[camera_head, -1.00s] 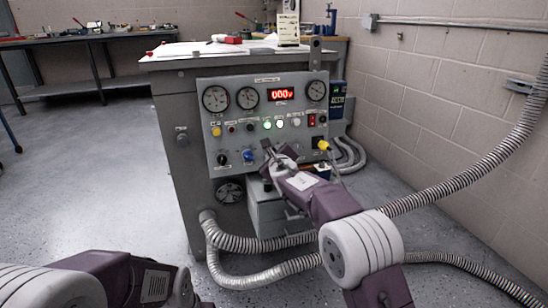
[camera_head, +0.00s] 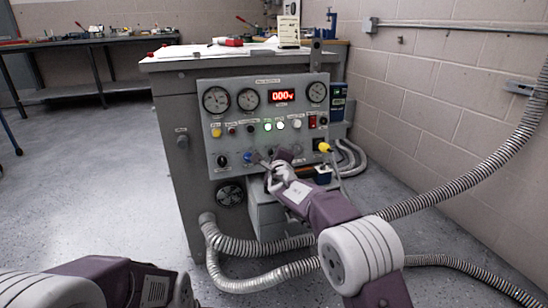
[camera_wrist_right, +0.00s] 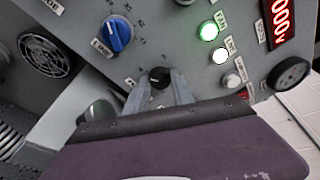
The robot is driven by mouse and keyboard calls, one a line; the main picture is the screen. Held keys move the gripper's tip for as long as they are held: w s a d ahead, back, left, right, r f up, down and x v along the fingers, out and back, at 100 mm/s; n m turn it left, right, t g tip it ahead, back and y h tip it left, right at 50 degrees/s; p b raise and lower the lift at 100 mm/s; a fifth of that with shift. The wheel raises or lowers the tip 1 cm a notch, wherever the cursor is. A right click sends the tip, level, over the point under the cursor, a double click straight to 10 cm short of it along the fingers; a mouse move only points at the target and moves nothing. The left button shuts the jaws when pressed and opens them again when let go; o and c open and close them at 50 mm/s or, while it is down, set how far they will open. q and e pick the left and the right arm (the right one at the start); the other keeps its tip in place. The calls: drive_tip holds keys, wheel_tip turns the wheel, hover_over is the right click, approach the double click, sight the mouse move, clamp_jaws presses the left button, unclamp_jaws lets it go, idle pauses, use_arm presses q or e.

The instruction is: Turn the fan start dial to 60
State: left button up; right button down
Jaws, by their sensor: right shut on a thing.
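A small black dial (camera_wrist_right: 159,76) with a scale of marks around it sits on the grey control panel (camera_wrist_right: 165,25). Its label cannot be read, so I cannot confirm it as the fan start dial, nor read its setting. My right gripper (camera_wrist_right: 160,85) is shut on this dial, one finger on each side, in the right wrist view. In the head view my right gripper (camera_head: 268,160) is at the panel's lower middle, just right of a blue knob (camera_head: 247,157), and hides the dial. My left arm shows at the lower left, but its gripper does not.
A red display (camera_head: 283,96) reads about 000. A yellow plug (camera_head: 324,146) is right of my right gripper. Ribbed hoses (camera_head: 245,286) run below the panel. The floor at left is clear.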

drive_tip(key=c, duration=1.1)
unclamp_jaws()
drive_tip(key=p+v, duration=0.1)
drive_tip(key=v, duration=0.8)
drive_tip(key=shift+p, duration=0.35)
